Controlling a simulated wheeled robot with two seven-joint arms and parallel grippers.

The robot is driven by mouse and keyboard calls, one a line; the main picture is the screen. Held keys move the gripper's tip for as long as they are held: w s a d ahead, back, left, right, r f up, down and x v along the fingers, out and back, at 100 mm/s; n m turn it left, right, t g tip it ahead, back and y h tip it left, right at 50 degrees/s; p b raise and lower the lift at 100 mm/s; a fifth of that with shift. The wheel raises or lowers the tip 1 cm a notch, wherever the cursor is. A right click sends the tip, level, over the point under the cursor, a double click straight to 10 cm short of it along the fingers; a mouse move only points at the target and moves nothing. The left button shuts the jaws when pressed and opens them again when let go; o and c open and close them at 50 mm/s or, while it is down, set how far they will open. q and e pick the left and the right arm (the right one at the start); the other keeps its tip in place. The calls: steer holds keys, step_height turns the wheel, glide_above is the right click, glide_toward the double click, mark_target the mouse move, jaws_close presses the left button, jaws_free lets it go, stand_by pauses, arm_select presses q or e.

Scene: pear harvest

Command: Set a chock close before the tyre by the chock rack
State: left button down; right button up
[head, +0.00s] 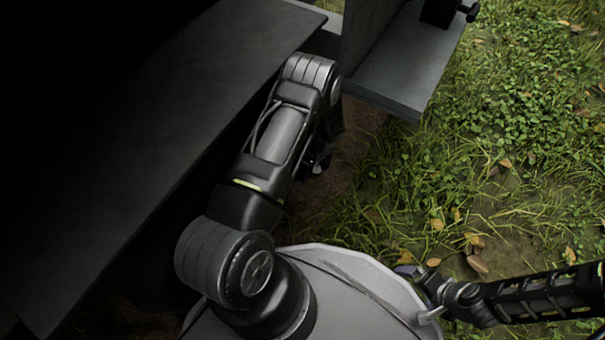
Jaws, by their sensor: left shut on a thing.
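My left arm reaches forward from the bottom middle of the head view. Its gripper (318,163) hangs low in deep shadow beside the dark bench-like board. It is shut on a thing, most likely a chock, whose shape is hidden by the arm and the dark. My right arm comes in from the right edge, and its end (427,293) is low over the grass by my base; its jaws are too small and dark to read. I cannot make out the tyre. A grey panel with a ledge (400,75) stands beyond the left gripper; I cannot tell if it is the chock rack.
A long dark board (215,75) runs along the left, with black shadow beyond it. A small black block with a knob (440,12) sits on the grey ledge. Grass with fallen leaves (500,150) lies open on the right. Bare brown soil (350,150) shows beside the left arm.

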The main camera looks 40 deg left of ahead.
arm_select(q)
steer(key=shift+s+d+f, duration=0.15)
steer(key=shift+s+d, duration=0.15)
steer(key=shift+s, duration=0.2)
steer(key=c, duration=1.6)
jaws_free()
steer(key=shift+d, duration=0.1)
steer(key=o, duration=0.5)
steer(key=shift+d+f, duration=0.1)
steer(key=shift+d, duration=0.3)
steer(key=p+v, duration=0.1)
steer(key=v, duration=0.1)
steer(key=p+v, duration=0.1)
steer(key=v, duration=0.1)
steer(key=p+v, duration=0.1)
steer(key=v, duration=0.2)
steer(key=shift+w+a, duration=0.25)
steer(key=shift+a, duration=0.1)
steer(key=shift+w+r+p, duration=0.1)
steer(key=shift+r+p, duration=0.2)
steer(key=shift+r, duration=0.3)
